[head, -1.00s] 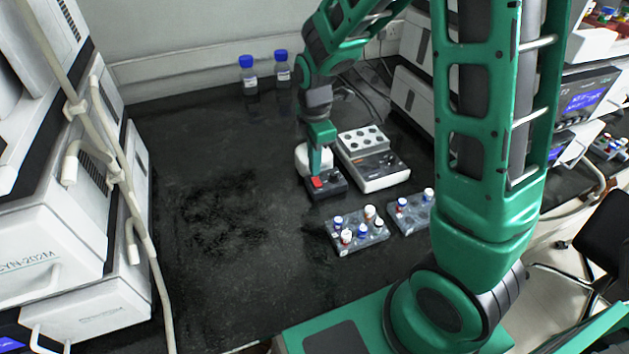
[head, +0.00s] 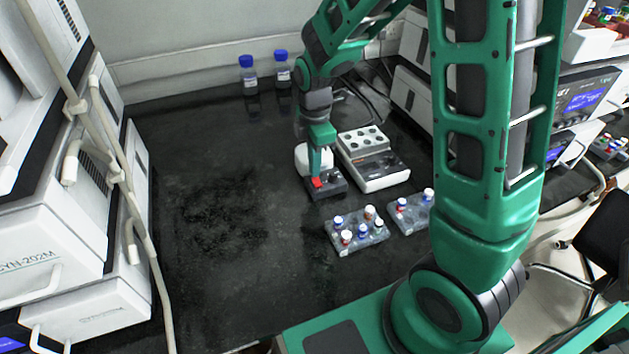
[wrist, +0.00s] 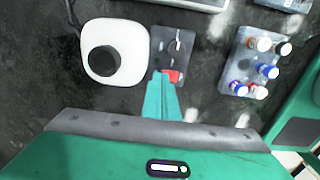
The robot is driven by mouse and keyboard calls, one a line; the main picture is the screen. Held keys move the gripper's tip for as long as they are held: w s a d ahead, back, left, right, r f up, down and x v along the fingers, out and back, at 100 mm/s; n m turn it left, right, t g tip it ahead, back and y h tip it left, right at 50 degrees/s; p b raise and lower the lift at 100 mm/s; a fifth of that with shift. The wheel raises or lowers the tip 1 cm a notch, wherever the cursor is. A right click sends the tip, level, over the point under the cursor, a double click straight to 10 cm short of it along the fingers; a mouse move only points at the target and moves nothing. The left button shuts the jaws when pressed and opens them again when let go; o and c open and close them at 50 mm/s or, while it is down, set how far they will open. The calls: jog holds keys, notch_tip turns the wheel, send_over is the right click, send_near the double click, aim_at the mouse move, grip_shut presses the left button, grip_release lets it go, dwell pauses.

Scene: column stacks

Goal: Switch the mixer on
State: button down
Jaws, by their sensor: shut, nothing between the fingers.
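The mixer (head: 308,158) is a white rounded body, partly behind my gripper in the head view. In the wrist view the mixer (wrist: 90,66) shows a round black cup on top. A dark switch box (head: 333,190) sits right beside it, with a red switch (head: 318,183). In the wrist view the box (wrist: 168,45) carries a small metal toggle or knob and the red switch (wrist: 174,76). My gripper (head: 315,174) is shut and empty, pointing down with its fingertips (wrist: 162,76) at the red switch and covering part of it. I cannot tell whether they press it.
A white block device (head: 372,160) with round wells stands just right of the box. Two vial racks (head: 358,242) (head: 412,222) sit in front. Blue-capped bottles (head: 248,76) stand at the back. The bench's left half is clear.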

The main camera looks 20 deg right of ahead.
jog(key=shift+f, duration=0.55)
dwell(0.4)
jog(key=shift+r, duration=2.55)
